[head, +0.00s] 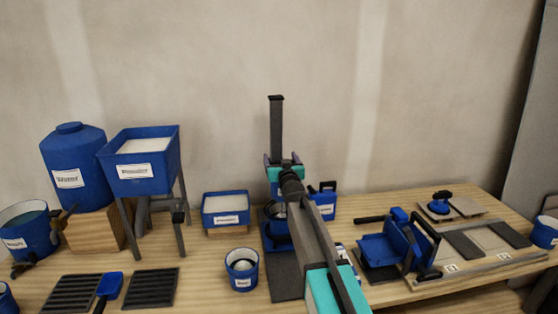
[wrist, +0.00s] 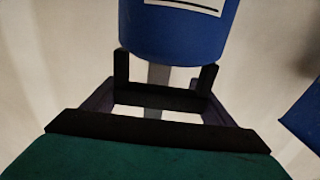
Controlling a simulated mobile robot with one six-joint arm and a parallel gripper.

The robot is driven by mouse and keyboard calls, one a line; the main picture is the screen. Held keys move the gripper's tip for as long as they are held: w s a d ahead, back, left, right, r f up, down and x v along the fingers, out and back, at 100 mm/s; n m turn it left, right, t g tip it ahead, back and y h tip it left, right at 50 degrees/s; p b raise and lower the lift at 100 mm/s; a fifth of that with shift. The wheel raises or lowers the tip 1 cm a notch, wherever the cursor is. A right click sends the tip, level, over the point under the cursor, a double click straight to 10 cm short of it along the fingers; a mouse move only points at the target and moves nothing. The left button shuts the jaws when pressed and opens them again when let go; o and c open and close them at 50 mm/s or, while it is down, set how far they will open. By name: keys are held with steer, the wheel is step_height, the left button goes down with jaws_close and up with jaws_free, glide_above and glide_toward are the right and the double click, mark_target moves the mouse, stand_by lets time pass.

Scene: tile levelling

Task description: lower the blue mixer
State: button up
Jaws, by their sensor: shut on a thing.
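The blue mixer shows in the wrist view as a blue rounded body (wrist: 178,38) with a white label. In the head view, a small blue part (head: 274,173) of it shows beside its dark upright post (head: 276,125), mostly hidden by my arm. My gripper (wrist: 164,76) is shut on the mixer, its two dark fingertips at the body's lower edge. In the head view my gripper (head: 281,160) is high on the post. Below it, a blue container (head: 274,236) stands on the dark base (head: 284,278), partly covered by my arm.
A blue labelled tray (head: 226,208) and a small blue cup (head: 242,269) stand left of the base. A blue hopper (head: 143,172) on legs and a blue tank (head: 75,165) are further left. Blue tools (head: 392,245) and tiles lie right.

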steer(key=shift+f, duration=0.4)
steer(key=o, duration=1.5)
steer(key=shift+r, duration=0.1)
steer(key=shift+s, duration=0.2)
steer(key=shift+s, duration=0.15)
steer(key=s+d+b, duration=0.1)
steer(key=s, duration=1.2)
